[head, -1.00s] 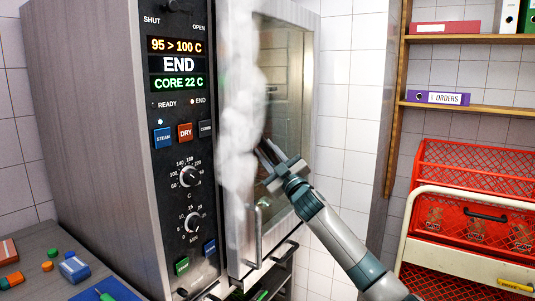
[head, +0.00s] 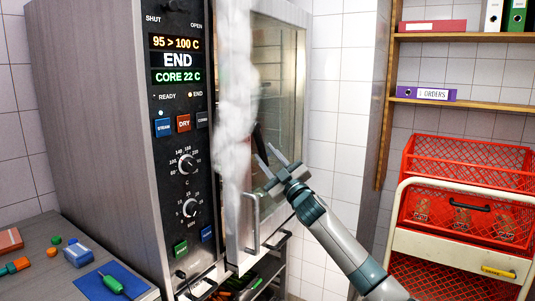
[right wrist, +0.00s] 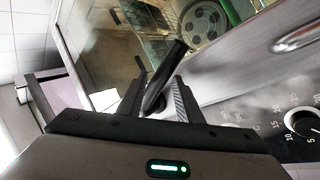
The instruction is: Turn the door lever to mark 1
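The tall steel oven has a glass door (head: 277,95) beside its black control panel (head: 181,150). A dark lever (head: 258,136) shows at the door, partly veiled by steam. In the right wrist view the black lever (right wrist: 168,72) slants up to the right, its lower part between the finger lines. My right gripper (head: 268,156) is open, just below the lever. Its two fingers also show apart in the right wrist view (right wrist: 158,92); I cannot tell whether they touch the lever. No mark 1 is legible. My left gripper is not in view.
White steam (head: 236,115) rises along the door's left edge. A vertical steel handle (head: 252,222) stands out below my right gripper. A trolley with red crates (head: 468,165) and wooden shelves are at the right. A counter (head: 40,240) with small items is at the left.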

